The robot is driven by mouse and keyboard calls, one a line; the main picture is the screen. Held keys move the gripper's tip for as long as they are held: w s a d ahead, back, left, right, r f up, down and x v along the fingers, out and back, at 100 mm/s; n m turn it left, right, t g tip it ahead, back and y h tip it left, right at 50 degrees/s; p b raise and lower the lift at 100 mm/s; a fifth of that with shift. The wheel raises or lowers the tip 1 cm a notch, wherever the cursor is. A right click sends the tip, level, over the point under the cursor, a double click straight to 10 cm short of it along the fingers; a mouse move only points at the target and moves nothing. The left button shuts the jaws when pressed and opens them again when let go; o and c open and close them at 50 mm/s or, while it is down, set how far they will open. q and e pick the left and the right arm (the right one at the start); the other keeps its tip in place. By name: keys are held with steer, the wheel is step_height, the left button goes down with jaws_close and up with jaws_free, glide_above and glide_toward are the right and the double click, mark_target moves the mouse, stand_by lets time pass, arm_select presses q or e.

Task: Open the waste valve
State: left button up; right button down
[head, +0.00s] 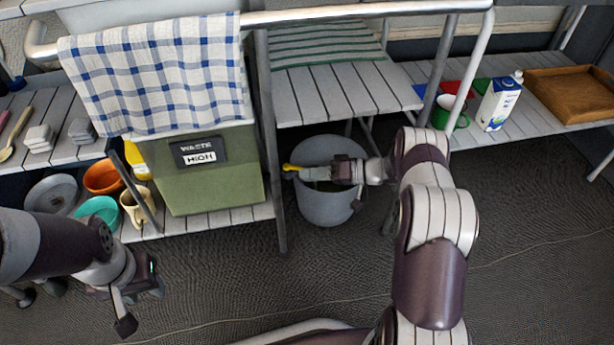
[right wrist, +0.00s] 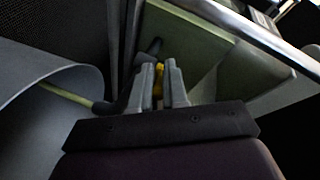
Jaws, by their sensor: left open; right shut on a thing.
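The green waste tank (head: 215,180) stands on the slatted shelf, with a dark label (head: 199,151) reading "WASTE HIGH". A yellow valve handle (head: 289,167) shows to the right of the tank, at the tips of my right gripper (head: 304,172). In the right wrist view the gripper's fingers (right wrist: 160,84) are shut on the yellow handle (right wrist: 158,78), most of which they hide. The green tank (right wrist: 190,50) is right behind it there. My left gripper (head: 138,305) is open and empty, low over the floor at the left.
A grey bucket (head: 327,207) stands on the floor under my right gripper; its rim also shows in the right wrist view (right wrist: 60,75). A shelf post (head: 271,140) is between tank and bucket. A checked towel (head: 155,75) hangs over the tank. Bowls and a mug (head: 137,206) are at left.

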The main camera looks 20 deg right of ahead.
steer(key=shift+w+d+r, duration=0.2)
steer(key=shift+w+r, duration=0.1)
steer(key=shift+w, duration=0.05)
steer(key=c, duration=1.4)
jaws_free()
steer(key=shift+a+f, duration=0.1)
steer(key=shift+s, duration=0.1)
